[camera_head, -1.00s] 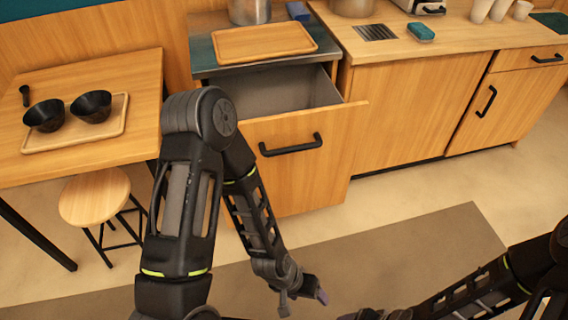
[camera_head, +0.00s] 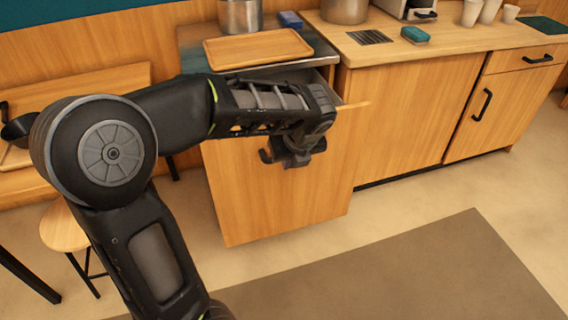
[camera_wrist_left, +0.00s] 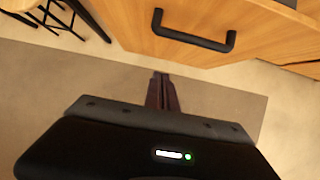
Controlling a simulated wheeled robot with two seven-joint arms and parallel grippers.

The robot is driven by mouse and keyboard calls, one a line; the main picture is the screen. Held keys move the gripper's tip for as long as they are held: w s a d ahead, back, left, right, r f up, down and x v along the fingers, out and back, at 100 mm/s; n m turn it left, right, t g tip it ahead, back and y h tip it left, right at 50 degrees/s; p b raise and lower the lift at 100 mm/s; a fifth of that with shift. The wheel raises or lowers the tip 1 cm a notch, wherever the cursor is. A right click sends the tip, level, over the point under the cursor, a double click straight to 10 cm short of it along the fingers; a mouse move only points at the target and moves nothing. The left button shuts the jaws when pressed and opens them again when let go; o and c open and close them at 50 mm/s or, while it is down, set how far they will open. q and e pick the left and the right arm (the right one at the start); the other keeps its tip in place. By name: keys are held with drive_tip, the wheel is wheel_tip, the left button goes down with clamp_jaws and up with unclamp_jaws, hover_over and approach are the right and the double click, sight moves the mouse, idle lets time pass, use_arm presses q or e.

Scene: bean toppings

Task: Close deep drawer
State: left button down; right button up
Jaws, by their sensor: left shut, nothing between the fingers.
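The deep drawer (camera_head: 275,200) under the metal counter is pulled out, its wooden front standing forward of the cabinet. A narrow part of its inside shows behind my left arm. My left gripper (camera_head: 290,158) is in front of the drawer front, over the handle area, and hides the handle in the head view. In the left wrist view the black bar handle (camera_wrist_left: 192,38) is ahead, and the shut, empty fingers (camera_wrist_left: 162,92) point toward the drawer front below it. I cannot tell whether they touch it. My right gripper is not in view.
A wooden tray (camera_head: 257,48) lies on the metal counter (camera_head: 192,58) above the drawer. A closed cabinet (camera_head: 412,125) stands to the right. A stool (camera_head: 63,232) and a table (camera_head: 100,85) are at left. The floor in front, with a brown mat (camera_head: 420,265), is clear.

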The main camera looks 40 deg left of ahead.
use_arm(q)
drive_tip(key=shift+f, duration=0.2)
drive_tip(key=w+a+f+b, duration=0.1)
drive_tip(key=w+a+f, duration=0.3)
drive_tip(key=a+f, duration=0.2)
drive_tip(key=shift+b+x, duration=0.4)
drive_tip(key=shift+x, duration=0.75)
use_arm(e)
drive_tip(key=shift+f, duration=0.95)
use_arm(q)
drive_tip(key=shift+r, duration=0.1)
